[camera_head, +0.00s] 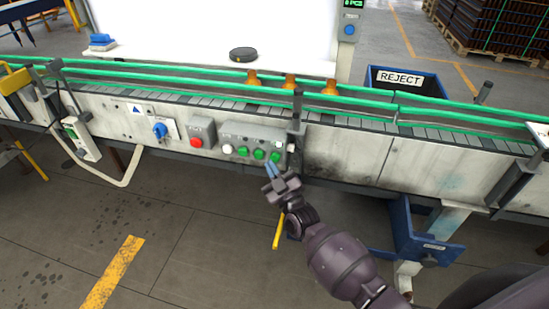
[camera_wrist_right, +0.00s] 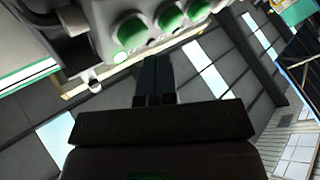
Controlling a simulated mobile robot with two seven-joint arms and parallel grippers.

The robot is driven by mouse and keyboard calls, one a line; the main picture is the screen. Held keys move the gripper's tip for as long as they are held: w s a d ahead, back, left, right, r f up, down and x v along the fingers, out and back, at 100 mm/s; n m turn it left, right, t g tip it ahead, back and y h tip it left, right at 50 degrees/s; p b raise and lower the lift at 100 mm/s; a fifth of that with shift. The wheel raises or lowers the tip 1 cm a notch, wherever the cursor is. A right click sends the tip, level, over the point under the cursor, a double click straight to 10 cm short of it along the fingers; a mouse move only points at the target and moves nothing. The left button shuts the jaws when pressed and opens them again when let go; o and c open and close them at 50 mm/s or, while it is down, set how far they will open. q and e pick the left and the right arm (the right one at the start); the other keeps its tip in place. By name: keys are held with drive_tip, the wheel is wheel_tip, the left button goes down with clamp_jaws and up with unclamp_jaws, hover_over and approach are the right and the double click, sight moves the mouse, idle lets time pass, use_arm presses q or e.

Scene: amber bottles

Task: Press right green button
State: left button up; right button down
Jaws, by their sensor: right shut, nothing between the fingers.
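A grey control box (camera_head: 251,139) on the conveyor's front side carries a row of three green buttons with a white button (camera_head: 227,149) to their left. The right green button (camera_head: 274,156) is at the right end of the row. My right gripper (camera_head: 269,170) is shut and empty, its blue-grey fingertips just below and in front of this button. In the wrist view the shut fingers (camera_wrist_right: 155,80) point up toward the button row, nearest the end green button (camera_wrist_right: 131,32). A small gap seems to lie between them; contact cannot be made out. My left gripper is out of view.
A red button box (camera_head: 202,134) and a blue knob (camera_head: 160,130) sit further left on the conveyor side. A dark post (camera_head: 297,120) stands just right of the control box. Amber bottles (camera_head: 330,88) stand on the belt behind green rails. A blue REJECT bin (camera_head: 405,82) is behind.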

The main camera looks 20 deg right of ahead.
drive_tip(key=shift+s, duration=0.1)
drive_tip(key=s+a+p, duration=0.1)
drive_tip(key=s, duration=0.1)
drive_tip(key=s+a+p, duration=0.1)
drive_tip(key=s+a, duration=0.1)
idle(0.7)
idle(0.6)
